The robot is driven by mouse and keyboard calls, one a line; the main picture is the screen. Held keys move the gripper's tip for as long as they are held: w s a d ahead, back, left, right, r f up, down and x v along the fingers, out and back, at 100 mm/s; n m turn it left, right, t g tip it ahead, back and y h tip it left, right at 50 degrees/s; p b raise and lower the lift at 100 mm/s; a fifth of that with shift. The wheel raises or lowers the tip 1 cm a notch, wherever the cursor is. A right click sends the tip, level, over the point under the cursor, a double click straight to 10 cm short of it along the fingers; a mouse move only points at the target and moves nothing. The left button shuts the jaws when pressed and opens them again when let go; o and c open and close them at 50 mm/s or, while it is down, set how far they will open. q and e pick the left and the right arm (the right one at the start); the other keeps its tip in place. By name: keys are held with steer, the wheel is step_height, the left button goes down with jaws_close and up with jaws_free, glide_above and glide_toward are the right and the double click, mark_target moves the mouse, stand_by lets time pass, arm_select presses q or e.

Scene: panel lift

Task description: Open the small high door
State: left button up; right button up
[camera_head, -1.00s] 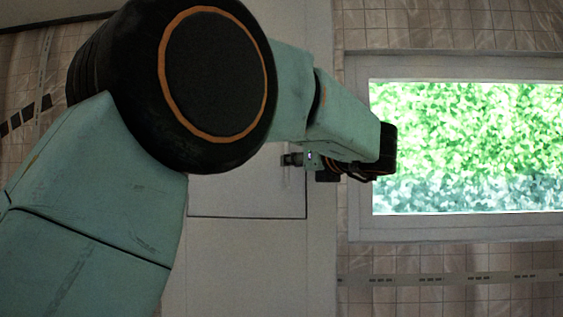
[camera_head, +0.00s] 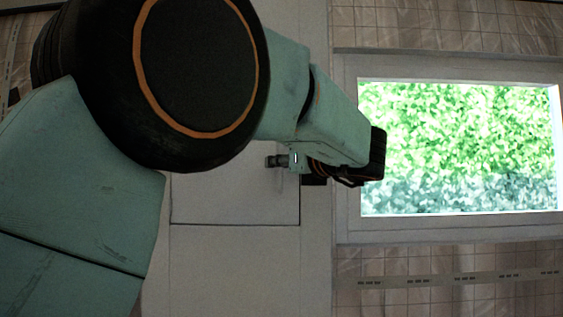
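The small high door (camera_head: 235,203) is a pale grey panel in the wall cabinet, its lower and right edges drawn by a dark seam. It looks closed, and its upper part is hidden behind my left arm. My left gripper (camera_head: 275,161) is small in the picture, at the door's right part, pointing left. My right gripper is not in view.
A window (camera_head: 460,150) with a pale frame and green foliage is right of the door. A plain pale panel (camera_head: 235,270) lies below the door. Tiled wall (camera_head: 440,270) with a patterned strip is below the window. My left arm covers the upper left.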

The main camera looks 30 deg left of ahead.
arm_select(q)
steer(key=shift+w+a+f, duration=0.3)
steer(key=shift+w+a, duration=0.2)
steer(key=shift+a, duration=0.1)
steer(key=shift+s+d+r, duration=0.1)
steer(key=shift+s+d, duration=0.05)
steer(key=shift+d, duration=0.1)
steer(key=shift+c, duration=1.3)
steer(key=shift+s+d+r, duration=0.15)
steer(key=shift+s, duration=0.1)
jaws_close()
steer(key=shift+w, duration=0.25)
steer(key=shift+s, duration=0.1)
steer(key=shift+a, duration=0.2)
